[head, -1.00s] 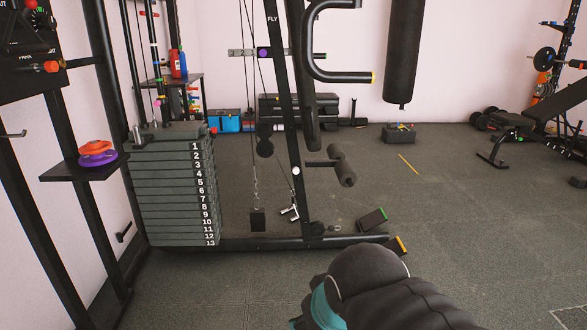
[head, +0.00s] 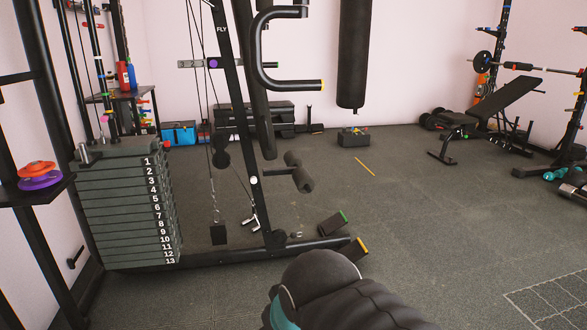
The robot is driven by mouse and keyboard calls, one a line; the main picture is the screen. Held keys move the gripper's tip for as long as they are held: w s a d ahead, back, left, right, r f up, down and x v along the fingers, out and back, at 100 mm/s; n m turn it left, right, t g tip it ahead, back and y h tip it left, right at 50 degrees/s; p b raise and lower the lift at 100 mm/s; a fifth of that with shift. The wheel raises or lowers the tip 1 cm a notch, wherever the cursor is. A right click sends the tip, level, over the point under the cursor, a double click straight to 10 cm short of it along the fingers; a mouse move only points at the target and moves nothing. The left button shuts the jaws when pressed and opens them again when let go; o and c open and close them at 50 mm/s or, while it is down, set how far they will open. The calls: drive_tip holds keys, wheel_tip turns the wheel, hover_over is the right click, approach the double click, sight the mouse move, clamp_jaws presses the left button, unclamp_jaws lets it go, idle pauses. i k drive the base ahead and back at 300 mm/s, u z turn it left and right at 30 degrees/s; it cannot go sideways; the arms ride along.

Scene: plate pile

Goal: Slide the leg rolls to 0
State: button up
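The leg rolls (head: 299,172) are a dark padded roller on a short bar at the lower front of the weight machine (head: 238,110). The roller is tilted in the picture and sits to the right of the machine's leaning black upright. A small white round spot (head: 254,181) shows on the upright beside the bar. No scale or 0 mark can be read at this distance. My dark arm with a teal part reaches in from the bottom edge, well short of the roller. My gripper is not in view.
A weight stack (head: 125,205) numbered 1 to 13 stands at left. A floor rail (head: 225,253) with two foot plates (head: 333,223) (head: 353,250) lies before the roller. A punching bag (head: 354,55) hangs behind. A bench (head: 490,110) stands at right.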

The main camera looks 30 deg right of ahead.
sight(305, 182)
drive_tip(key=z, duration=0.05)
drive_tip(key=k, duration=0.65)
drive_tip(key=z, duration=0.65)
drive_tip(key=i, duration=0.55)
drive_tip(key=z, duration=0.7)
drive_tip(key=i, duration=0.7)
drive_tip(key=u, duration=0.8)
drive_tip(key=i, duration=0.55)
drive_tip(key=u, duration=0.65)
